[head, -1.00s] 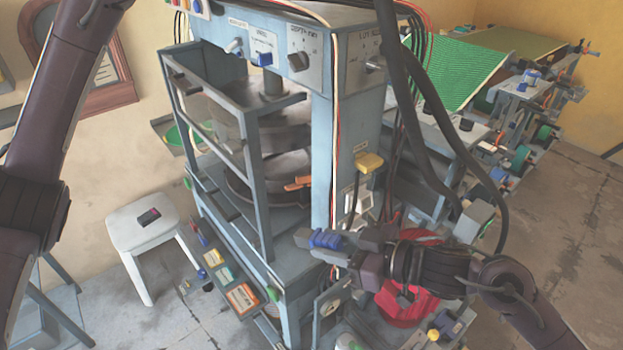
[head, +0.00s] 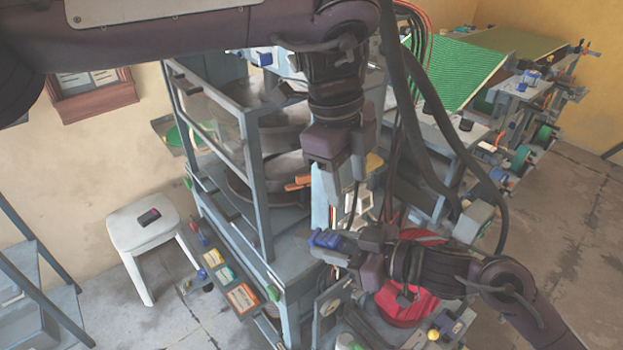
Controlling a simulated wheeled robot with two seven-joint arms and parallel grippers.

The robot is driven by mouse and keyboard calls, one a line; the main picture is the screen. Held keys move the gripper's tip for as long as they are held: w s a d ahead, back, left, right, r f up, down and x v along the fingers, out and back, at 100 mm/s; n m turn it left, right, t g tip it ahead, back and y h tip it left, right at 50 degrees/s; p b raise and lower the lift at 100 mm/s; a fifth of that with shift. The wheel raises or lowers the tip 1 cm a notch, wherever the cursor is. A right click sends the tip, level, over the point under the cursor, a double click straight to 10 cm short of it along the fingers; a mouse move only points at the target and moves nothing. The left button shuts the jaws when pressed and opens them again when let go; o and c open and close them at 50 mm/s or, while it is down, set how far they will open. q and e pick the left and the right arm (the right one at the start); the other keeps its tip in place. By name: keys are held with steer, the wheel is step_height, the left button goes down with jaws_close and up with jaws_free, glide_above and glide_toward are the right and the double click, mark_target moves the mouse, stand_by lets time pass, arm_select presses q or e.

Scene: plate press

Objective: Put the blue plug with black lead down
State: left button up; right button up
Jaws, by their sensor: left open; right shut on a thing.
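The blue plug (head: 327,239) is in the jaws of my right gripper (head: 345,242), in front of the grey press column and above the lower deck. My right gripper is shut on it, with the arm coming in from the lower right. The black lead of the plug cannot be told apart from the other dark cables here. My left gripper (head: 341,187) hangs fingers down just above the blue plug, apart from it, open and with nothing visible between its fingers. My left arm hides the top of the press and part of its control panel.
The press frame (head: 262,185) stands centre left, with labelled bins (head: 241,298) low in front. A yellow plug (head: 374,162) is partly hidden behind my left gripper. Thick black cables (head: 425,100) hang to the right. A white stool (head: 143,222) stands left, with open floor around it.

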arm_select(q)
steer(key=n+y, duration=0.2)
glide_above(311, 234)
steer(key=f, duration=0.2)
step_height(311, 234, down, 12)
steer(key=shift+r, duration=0.15)
steer(key=c, duration=0.9)
steer(key=shift+c, duration=0.3)
arm_select(e)
steer(key=o, duration=1.1)
